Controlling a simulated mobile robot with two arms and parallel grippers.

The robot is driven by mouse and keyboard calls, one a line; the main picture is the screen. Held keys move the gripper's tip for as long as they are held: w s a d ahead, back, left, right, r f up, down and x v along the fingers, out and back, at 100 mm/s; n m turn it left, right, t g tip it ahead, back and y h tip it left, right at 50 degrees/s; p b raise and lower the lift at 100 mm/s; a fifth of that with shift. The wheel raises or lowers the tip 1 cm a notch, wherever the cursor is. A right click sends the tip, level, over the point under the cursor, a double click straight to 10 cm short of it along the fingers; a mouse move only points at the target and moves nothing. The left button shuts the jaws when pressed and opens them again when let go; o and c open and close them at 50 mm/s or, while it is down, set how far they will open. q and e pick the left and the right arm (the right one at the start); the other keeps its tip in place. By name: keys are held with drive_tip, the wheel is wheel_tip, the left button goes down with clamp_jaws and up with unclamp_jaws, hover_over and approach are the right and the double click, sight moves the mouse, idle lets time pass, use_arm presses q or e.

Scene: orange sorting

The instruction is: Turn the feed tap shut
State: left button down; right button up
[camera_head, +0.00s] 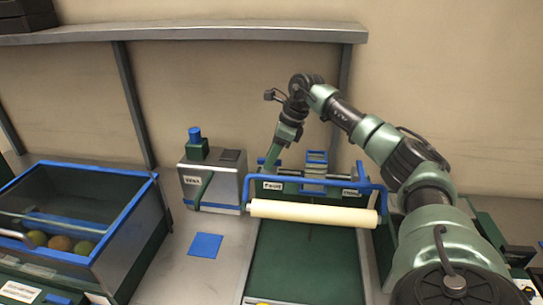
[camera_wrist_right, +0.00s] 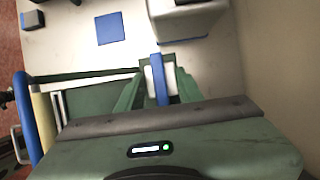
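The feed tap seems to be the blue bar-shaped handle on a pale block (camera_wrist_right: 158,84), seen in the wrist view just in front of my right gripper (camera_wrist_right: 157,92). The gripper's two green fingers stand on either side of the handle with gaps visible, so it is open around it. In the head view my right gripper (camera_head: 270,161) reaches down behind the left end of a labelled panel (camera_head: 299,188), and the tap there is mostly hidden by gripper and panel. I cannot tell how the tap is turned. My left gripper is not in view.
A cream roller (camera_head: 312,212) on a blue frame lies before the panel, above a green bed (camera_head: 308,262). A metal box (camera_head: 228,177) with a blue-topped knob stands to the left. A blue-rimmed crate (camera_head: 146,183) holds fruit. A blue square (camera_head: 205,245) lies on the counter.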

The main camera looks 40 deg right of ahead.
clamp_jaws()
drive_tip(key=shift+m, duration=0.3)
drive_tip(key=m, duration=0.1)
drive_tip(key=m+t+h, duration=0.1)
drive_tip(key=m, duration=0.1)
drive_tip(key=shift+a+r+m, duration=0.1)
drive_tip(key=shift+a+m, duration=0.05)
drive_tip(key=shift+m, duration=0.15)
drive_tip(key=m+h, duration=0.2)
drive_tip(key=m, duration=0.2)
drive_tip(key=shift+a+m+p, duration=0.15)
drive_tip(key=shift+m+p, duration=0.15)
drive_tip(key=shift+p, duration=0.05)
drive_tip(key=m+h, duration=0.1)
drive_tip(key=m, duration=0.3)
drive_tip(key=shift+a+h, duration=0.1)
drive_tip(key=shift+h, duration=0.3)
drive_tip(key=m, duration=0.2)
drive_tip(key=m+g+h, duration=0.1)
drive_tip(key=m, duration=0.2)
drive_tip(key=shift+w+h+b, duration=0.1)
drive_tip(key=shift+h+b, duration=0.2)
drive_tip(key=shift+g, duration=0.3)
